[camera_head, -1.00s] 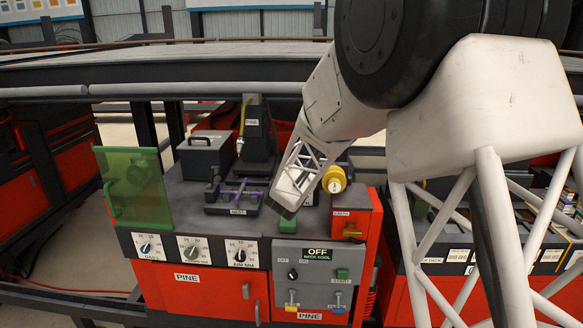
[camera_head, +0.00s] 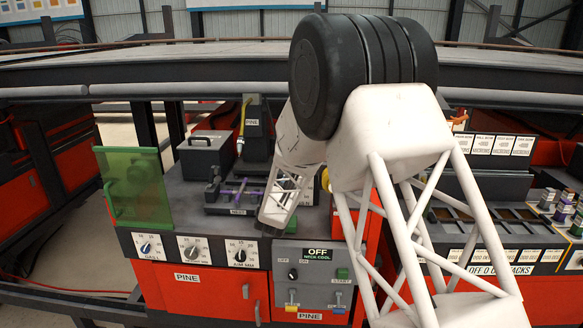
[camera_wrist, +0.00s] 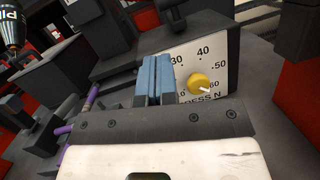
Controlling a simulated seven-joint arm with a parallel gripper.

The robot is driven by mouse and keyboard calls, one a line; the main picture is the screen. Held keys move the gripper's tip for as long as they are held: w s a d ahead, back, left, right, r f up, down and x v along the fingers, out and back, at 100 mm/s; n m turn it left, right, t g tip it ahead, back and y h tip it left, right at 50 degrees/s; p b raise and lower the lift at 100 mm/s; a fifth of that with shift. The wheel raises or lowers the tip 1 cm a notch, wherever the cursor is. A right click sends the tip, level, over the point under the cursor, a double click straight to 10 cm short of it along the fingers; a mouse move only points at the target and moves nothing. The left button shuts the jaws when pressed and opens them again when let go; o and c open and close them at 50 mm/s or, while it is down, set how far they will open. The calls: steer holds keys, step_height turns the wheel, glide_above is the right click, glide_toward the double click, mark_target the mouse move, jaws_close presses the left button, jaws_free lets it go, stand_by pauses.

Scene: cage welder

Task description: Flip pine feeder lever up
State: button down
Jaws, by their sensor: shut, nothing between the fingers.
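My gripper (camera_head: 272,222) hangs over the front edge of the PINE welder, just behind the grey control box. In the wrist view its blue fingers (camera_wrist: 153,80) are shut together with nothing between them. The PINE column (camera_head: 253,125) stands at the back of the deck. The grey control box (camera_head: 312,275) has an OFF / NECK COOL display and two small levers low on its front, one yellow-tipped (camera_head: 292,300) and one blue-tipped (camera_head: 338,300). I cannot tell which lever is the feeder lever; my arm covers part of the machine's right side.
A dial with a yellow knob (camera_wrist: 204,84) sits just beyond the fingers in the wrist view. A green shield (camera_head: 135,188) stands at the deck's left. A black handled box (camera_head: 205,152) and purple rods (camera_head: 238,187) are left of my gripper.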

steer(key=shift+w, duration=0.2)
steer(key=shift+x, duration=4.85)
